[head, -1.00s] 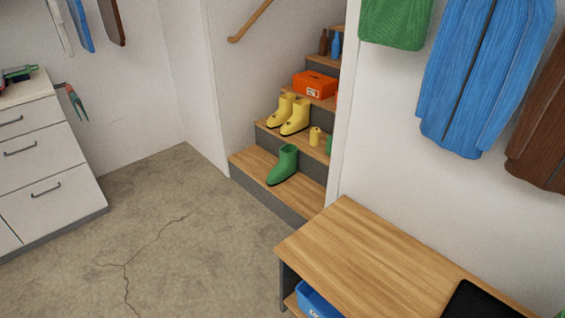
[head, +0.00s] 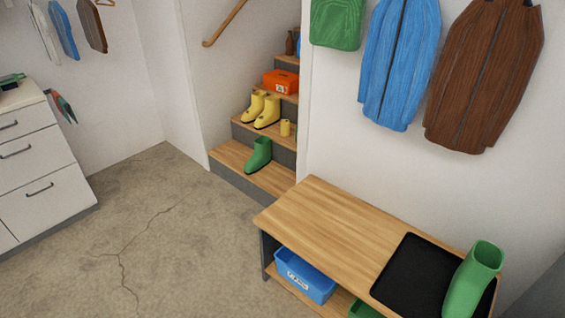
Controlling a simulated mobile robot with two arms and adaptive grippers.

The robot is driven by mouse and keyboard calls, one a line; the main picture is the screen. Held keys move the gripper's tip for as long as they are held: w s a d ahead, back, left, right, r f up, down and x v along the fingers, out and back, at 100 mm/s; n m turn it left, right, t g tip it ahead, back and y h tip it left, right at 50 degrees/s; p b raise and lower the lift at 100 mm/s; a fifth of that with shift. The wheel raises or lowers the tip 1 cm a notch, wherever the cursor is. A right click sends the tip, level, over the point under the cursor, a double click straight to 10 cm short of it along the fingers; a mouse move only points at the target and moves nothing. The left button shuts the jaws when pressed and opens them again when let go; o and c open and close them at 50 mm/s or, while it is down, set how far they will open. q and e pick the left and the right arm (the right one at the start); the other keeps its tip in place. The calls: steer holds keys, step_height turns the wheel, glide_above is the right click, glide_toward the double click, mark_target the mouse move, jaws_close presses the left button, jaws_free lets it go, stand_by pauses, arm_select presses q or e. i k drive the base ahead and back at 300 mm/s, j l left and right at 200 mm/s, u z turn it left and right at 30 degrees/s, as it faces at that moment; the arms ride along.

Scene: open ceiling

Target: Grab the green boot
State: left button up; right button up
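One green boot (head: 259,155) stands upright on the lowest wooden step of the staircase, toward its left part. A second, larger-looking green boot (head: 474,282) stands on a black tray (head: 408,272) on the wooden bench at the lower right, close to me. Its lower part is cut off by the bottom edge of the head view. Neither of my grippers shows in the head view.
Yellow boots (head: 262,110), a yellow cup-like item and an orange box (head: 281,82) stand on higher steps. The bench (head: 318,217) holds a blue bin (head: 304,275) underneath. Coats hang on the right wall. A white drawer cabinet (head: 42,165) stands left. The concrete floor between is clear.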

mark_target(261, 157)
steer(key=i+j+z, duration=0.1)
steer(key=z, duration=0.35)
steer(key=i+j+z, duration=0.1)
steer(key=z, duration=0.3)
steer(key=j+z, duration=0.1)
steer(key=z, duration=0.35)
steer(key=i+j+z, duration=0.1)
steer(key=z, duration=0.35)
steer(key=i+j, duration=0.1)
steer(key=j, duration=0.6)
steer(key=i+j, duration=0.1)
steer(key=j, duration=1.25)
steer(key=i+j, duration=0.15)
steer(key=j, duration=0.55)
steer(key=i+j, duration=0.1)
steer(key=j, duration=0.6)
